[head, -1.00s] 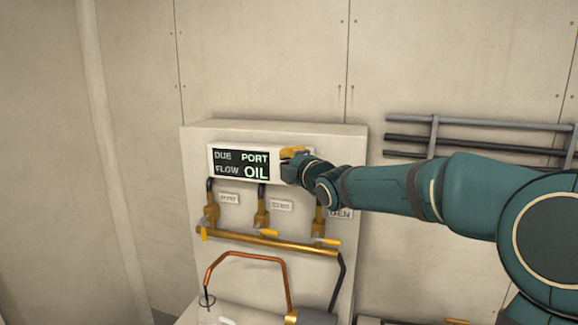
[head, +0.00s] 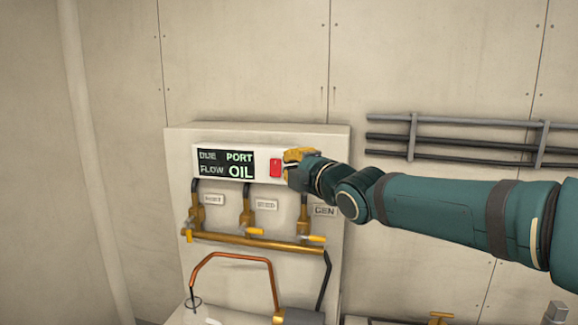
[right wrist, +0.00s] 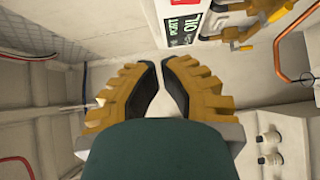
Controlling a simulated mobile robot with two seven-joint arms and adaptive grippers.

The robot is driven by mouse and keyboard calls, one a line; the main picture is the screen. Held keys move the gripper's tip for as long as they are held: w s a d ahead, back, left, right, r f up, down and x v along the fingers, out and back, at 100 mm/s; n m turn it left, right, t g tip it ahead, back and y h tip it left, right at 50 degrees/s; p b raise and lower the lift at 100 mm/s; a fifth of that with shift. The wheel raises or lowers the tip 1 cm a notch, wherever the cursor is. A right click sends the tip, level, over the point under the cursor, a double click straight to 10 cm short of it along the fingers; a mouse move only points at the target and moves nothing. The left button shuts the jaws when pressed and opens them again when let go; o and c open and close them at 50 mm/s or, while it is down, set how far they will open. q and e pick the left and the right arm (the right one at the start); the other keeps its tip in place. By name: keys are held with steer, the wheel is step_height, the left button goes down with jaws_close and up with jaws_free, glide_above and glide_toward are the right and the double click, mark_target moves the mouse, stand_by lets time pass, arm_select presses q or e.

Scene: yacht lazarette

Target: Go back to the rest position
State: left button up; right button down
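My right gripper (head: 297,156), with yellow fingers, is just right of the red switch (head: 275,168) on the panel's white display box (head: 199,163), overlapping the box's right end in the head view. In the right wrist view, its fingers (right wrist: 160,64) are close together with only a narrow gap and nothing between them. The display (head: 226,163) reads DUE PORT, FLOW OIL. It also shows at the top of the right wrist view (right wrist: 185,42). My left gripper is in neither view.
Below the display are brass valves with yellow handles (head: 252,230) on a brass pipe (head: 275,245), and a copper pipe (head: 230,254). Grey rails (head: 450,140) run along the wall behind my right arm. Wall space above the panel is clear.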

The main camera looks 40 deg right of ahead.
stand_by(0.4)
steer(key=w+a+f+m+g+y+b, duration=0.1)
steer(key=w+a+f+m+g, duration=0.3)
steer(key=f, duration=0.8)
steer(key=a+f+m+g+y+b, duration=0.1)
steer(key=a+f, duration=0.4)
steer(key=f, duration=0.6)
steer(key=w+a+f+m+g+y+b, duration=0.1)
steer(key=w+a+f+m+g, duration=0.3)
steer(key=f, duration=0.8)
steer(key=s+a+f+m+g, duration=0.2)
steer(key=s+a+f+m, duration=0.1)
steer(key=s+f, duration=0.4)
steer(key=s+a+f+m+g+y+b, duration=0.1)
steer(key=s+a+f, duration=0.5)
steer(key=f, duration=0.7)
steer(key=s+a+f+m+g+y+b, duration=0.1)
steer(key=s+a+f+m+g, duration=0.2)
steer(key=s+f, duration=0.7)
steer(key=a+m, duration=0.2)
steer(key=m, duration=0.1)
steer(key=shift+s+a+f+g, duration=0.15)
steer(key=shift+a+f+g, duration=0.1)
steer(key=shift+g, duration=0.15)
